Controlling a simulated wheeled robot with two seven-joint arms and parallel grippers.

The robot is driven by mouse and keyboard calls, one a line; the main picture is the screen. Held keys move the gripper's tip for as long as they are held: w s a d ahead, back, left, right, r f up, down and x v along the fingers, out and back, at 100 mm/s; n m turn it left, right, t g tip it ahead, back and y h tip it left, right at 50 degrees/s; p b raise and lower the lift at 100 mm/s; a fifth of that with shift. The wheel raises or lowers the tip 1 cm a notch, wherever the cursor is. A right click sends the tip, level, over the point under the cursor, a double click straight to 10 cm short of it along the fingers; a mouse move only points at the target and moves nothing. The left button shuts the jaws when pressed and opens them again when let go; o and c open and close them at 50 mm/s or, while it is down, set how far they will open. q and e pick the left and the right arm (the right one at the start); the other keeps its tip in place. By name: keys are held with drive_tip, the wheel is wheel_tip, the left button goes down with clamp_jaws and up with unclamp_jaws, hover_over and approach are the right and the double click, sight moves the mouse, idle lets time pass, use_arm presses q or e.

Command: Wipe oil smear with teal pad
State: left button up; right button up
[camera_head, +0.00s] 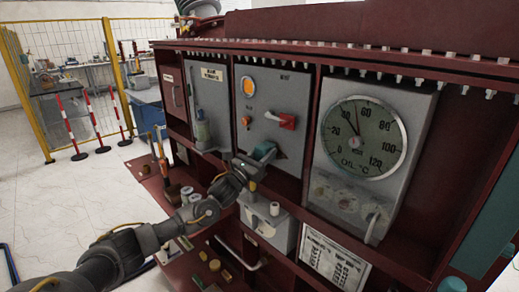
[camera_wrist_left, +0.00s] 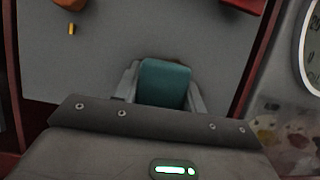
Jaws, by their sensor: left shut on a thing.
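The teal pad (camera_head: 264,150) is held between the fingers of my left gripper (camera_head: 258,161), close to the grey door panel (camera_head: 262,89). In the left wrist view the teal pad (camera_wrist_left: 164,83) sits between the fingertips (camera_wrist_left: 164,88), its far edge against or just short of the panel; I cannot tell whether it touches. A faint brownish trace shows at the pad's far edge. No clear oil smear can be made out; the pad and gripper hide part of the panel. My right gripper is not in view.
A red switch handle (camera_head: 287,121) and an orange lamp (camera_head: 248,86) stand out from the panel above the pad. A large dial gauge (camera_head: 362,137) is to the right. Bottles and small parts stand on the lower ledge near my left arm.

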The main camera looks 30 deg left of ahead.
sight(291, 152)
use_arm(q)
drive_tip(key=shift+s+d+p, duration=0.2)
drive_tip(key=shift+s+d, duration=0.2)
drive_tip(key=shift+d, duration=0.85)
drive_tip(key=shift+s+d+p, duration=0.2)
drive_tip(key=shift+s+d, duration=0.2)
drive_tip(key=shift+d, duration=0.85)
drive_tip(key=shift+s+d+p, duration=0.2)
drive_tip(key=shift+s+d, duration=0.2)
drive_tip(key=shift+d, duration=0.85)
drive_tip(key=shift+a, duration=0.1)
drive_tip(key=shift+w+a+f+b, duration=0.1)
drive_tip(key=shift+w+a+b, duration=0.2)
drive_tip(key=shift+a, duration=0.35)
drive_tip(key=shift+w+a+b, duration=0.15)
drive_tip(key=shift+a+b, duration=0.2)
drive_tip(key=shift+a, duration=0.3)
drive_tip(key=shift+w+a, duration=0.15)
drive_tip(key=shift+a, duration=0.3)
drive_tip(key=shift+w+a+b, duration=0.25)
drive_tip(key=shift+a+b, duration=0.25)
drive_tip(key=shift+a, duration=0.15)
drive_tip(key=shift+w+a+b, duration=0.2)
drive_tip(key=shift+a+b, duration=0.25)
drive_tip(key=shift+a, duration=0.15)
drive_tip(key=shift+w+a, duration=0.2)
drive_tip(key=shift+a, duration=0.35)
